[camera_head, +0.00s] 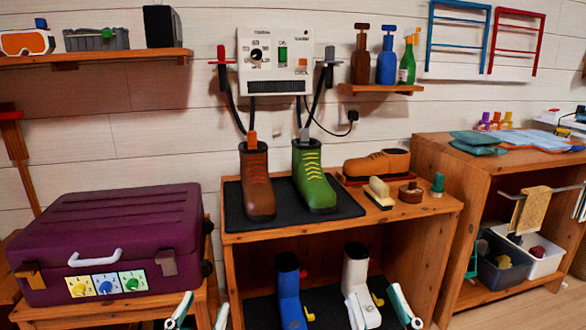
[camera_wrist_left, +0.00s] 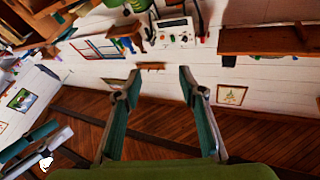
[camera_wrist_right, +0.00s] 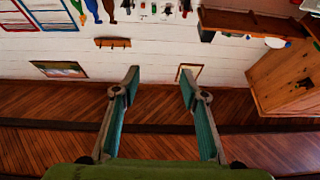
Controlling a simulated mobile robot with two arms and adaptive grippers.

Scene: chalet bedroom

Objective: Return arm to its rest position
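My left gripper (camera_head: 200,311) shows at the bottom of the head view, in front of the gap between the suitcase and the boot bench. In the left wrist view its green-padded fingers (camera_wrist_left: 159,76) are spread apart with nothing between them. My right gripper (camera_head: 379,307) shows at the bottom of the head view, in front of the bench's lower shelf. In the right wrist view its fingers (camera_wrist_right: 160,77) are also spread and empty. Most of both arms is outside the head view.
A purple suitcase (camera_head: 110,235) rests on a wooden stand at left. A brown boot (camera_head: 257,180) and a green boot (camera_head: 314,175) stand on the bench (camera_head: 400,222). A blue boot (camera_head: 290,295) and a white boot (camera_head: 356,275) stand below. A shelf unit (camera_head: 454,175) is at right.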

